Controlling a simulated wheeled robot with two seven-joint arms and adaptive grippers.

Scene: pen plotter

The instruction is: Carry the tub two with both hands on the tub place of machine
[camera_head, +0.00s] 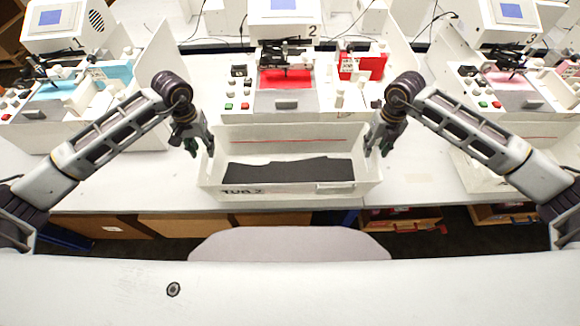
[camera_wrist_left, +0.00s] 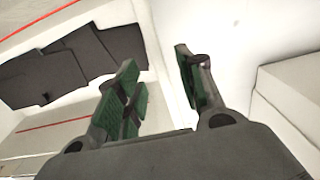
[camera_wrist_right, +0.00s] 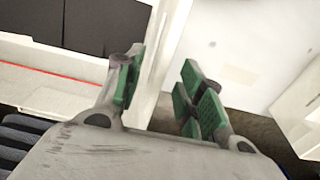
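Tub two (camera_head: 300,189) is a white open box marked "TUB 2", standing at the table's front edge with flat black sheets (camera_head: 290,171) inside. Machine two (camera_head: 285,102), with a red bed and a "2" on its screen housing, stands directly behind it. My left gripper (camera_head: 200,149) is open at the tub's left side wall, which shows between its fingers in the left wrist view (camera_wrist_left: 163,60). My right gripper (camera_head: 377,149) is open at the right side wall, which runs between its fingers in the right wrist view (camera_wrist_right: 166,60). Finger contact is unclear.
A similar machine with a blue bed (camera_head: 70,85) stands at the left, and one with a pink bed (camera_head: 515,88) at the right. White table (camera_head: 420,165) is bare on both sides of the tub. Drawers and boxes (camera_head: 400,220) are below the table edge.

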